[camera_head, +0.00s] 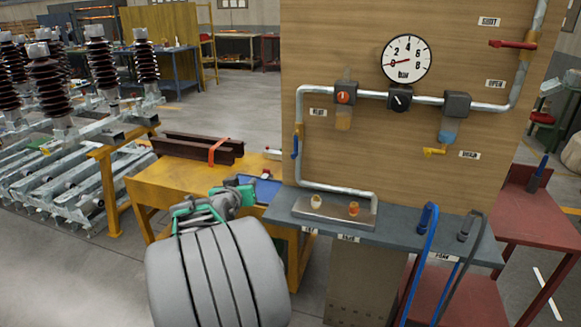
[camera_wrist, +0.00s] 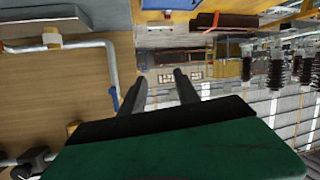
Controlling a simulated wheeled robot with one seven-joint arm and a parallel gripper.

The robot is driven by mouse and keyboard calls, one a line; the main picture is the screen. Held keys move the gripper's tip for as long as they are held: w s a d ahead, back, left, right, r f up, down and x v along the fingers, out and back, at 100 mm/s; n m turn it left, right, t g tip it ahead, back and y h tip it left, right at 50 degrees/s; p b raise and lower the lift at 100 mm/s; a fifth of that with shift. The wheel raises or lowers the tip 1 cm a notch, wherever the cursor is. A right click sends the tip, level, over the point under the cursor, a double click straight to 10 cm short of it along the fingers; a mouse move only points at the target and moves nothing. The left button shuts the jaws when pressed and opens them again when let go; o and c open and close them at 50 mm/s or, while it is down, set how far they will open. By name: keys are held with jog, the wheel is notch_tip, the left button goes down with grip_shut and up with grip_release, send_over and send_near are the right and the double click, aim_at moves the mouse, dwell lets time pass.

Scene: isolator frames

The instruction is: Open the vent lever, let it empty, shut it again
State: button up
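A blue lever (camera_head: 295,147) hangs down along the left pipe of the wooden panel, below a small label (camera_head: 318,112) too blurred to read surely. A red lever (camera_head: 513,44) lies roughly level on the right pipe, between two labels; the lower reads OPEN. A yellow lever (camera_head: 434,152) sits under the blue bowl at right. The gauge (camera_head: 406,59) is marked bar, its needle pointing left near 0. My gripper (camera_head: 236,190) is left of the panel, apart from every lever. Its two dark fingers (camera_wrist: 158,88) stand apart with nothing between them.
A grey shelf (camera_head: 400,225) with a metal tray (camera_head: 335,208) juts out below the panel. A blue hose (camera_head: 418,270) hangs from its front. A yellow table (camera_head: 160,190) with brown beams (camera_head: 195,148) stands behind my gripper. A red table (camera_head: 530,215) is at right.

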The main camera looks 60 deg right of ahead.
aim_at(293, 158)
jog(key=s+d+h, duration=0.1)
jog(key=s+d, duration=0.1)
jog(key=d, duration=0.3)
jog(key=s+d+r+m+g+h, duration=0.1)
jog(key=s+d+h, duration=0.1)
jog(key=d, duration=0.4)
jog(key=s+d+r+g+h, duration=0.1)
jog(key=s+d, duration=0.2)
jog(key=d, duration=0.3)
jog(key=shift+s+r+m+p, duration=0.25)
jog(key=shift+m+p, duration=0.15)
jog(key=shift+w+d, duration=0.1)
jog(key=shift+d, duration=0.25)
jog(key=shift+c, duration=0.2)
grip_shut()
